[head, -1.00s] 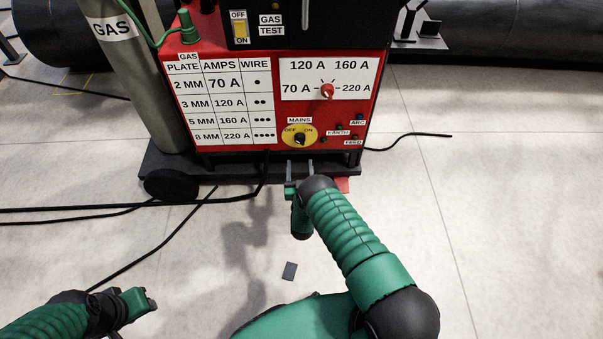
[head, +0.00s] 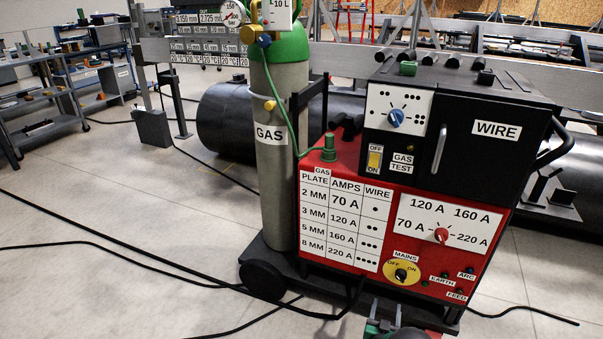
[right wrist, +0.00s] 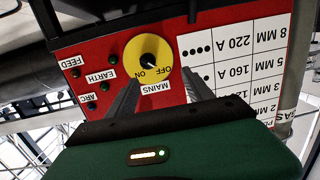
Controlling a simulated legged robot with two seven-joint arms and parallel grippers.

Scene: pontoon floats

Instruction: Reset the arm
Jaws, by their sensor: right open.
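My right gripper (head: 372,326) shows at the bottom edge of the head view, in front of the welding machine's (head: 345,262) lower red panel. In the right wrist view its two grey fingers (right wrist: 160,80) are apart with nothing between them. They point toward the black mains knob (right wrist: 148,60) on its yellow disc, which appears upside down there. In the head view the mains knob (head: 401,274) sits above and to the right of the gripper. Most of my right arm is cut off by the bottom edge. My left gripper is out of the head view.
A green-topped gas cylinder (head: 283,150) stands on the machine's dark wheeled base (head: 262,278). Black cables (head: 150,258) cross the floor at left and right. A large black pipe (head: 225,125) lies behind. Shelving (head: 35,100) stands at far left. The left floor is otherwise open.

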